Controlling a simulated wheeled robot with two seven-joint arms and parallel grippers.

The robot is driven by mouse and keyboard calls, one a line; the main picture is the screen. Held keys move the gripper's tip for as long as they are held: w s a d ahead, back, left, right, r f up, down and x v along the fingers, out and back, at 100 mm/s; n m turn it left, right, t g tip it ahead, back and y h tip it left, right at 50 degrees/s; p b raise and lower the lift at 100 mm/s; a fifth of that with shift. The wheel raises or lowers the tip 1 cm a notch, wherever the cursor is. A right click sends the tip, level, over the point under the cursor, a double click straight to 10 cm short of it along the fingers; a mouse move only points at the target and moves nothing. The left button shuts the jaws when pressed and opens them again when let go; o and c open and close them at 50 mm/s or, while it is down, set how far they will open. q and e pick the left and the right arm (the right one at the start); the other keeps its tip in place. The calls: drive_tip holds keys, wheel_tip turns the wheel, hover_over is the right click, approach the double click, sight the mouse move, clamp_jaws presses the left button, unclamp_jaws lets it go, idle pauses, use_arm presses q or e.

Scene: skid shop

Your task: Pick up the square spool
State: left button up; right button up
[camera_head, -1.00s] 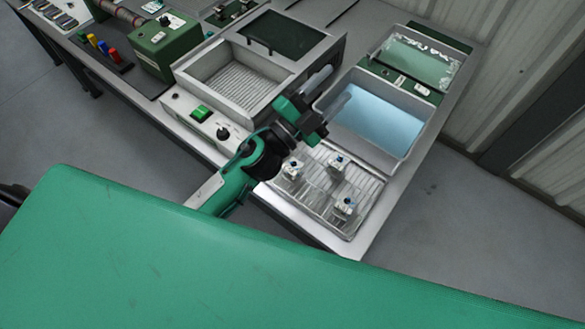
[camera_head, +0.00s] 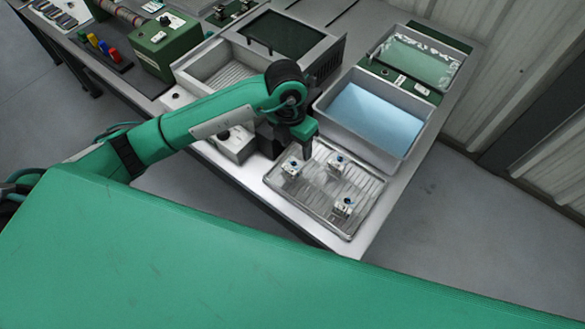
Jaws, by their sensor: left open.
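Three small pale pieces with blue tops stand on the ribbed metal tray (camera_head: 312,204). One is at the tray's left (camera_head: 291,167), one at its back (camera_head: 339,162) and one at its front right (camera_head: 345,207). They are too small for me to tell which is the square spool. My left gripper (camera_head: 287,150) points down, open, just behind and above the left piece, and looks apart from it. The arm partly hides the gripper. My right gripper is out of view.
A bin with a light blue inside (camera_head: 322,103) stands right behind the tray. A grey basin (camera_head: 187,72) and green-lidded unit lie behind my left arm. A green box (camera_head: 160,60) stands farther left. The bench's front edge runs close by the tray.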

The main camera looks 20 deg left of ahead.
use_arm(q)
drive_tip(key=a, duration=0.2)
drive_tip(key=y+p, duration=0.1)
drive_tip(key=p, duration=0.1)
hover_over(293, 165)
drive_tip(key=s+a, duration=0.1)
wheel_tip(293, 165, down, 8)
drive_tip(key=shift+f, duration=0.1)
drive_tip(key=f, duration=0.1)
drive_tip(key=f+p, duration=0.1)
drive_tip(key=f, duration=0.1)
drive_tip(key=w+d+f+p, duration=0.1)
drive_tip(key=shift+f, duration=0.7)
drive_tip(key=shift+c, duration=0.4)
drive_tip(key=c, duration=0.7)
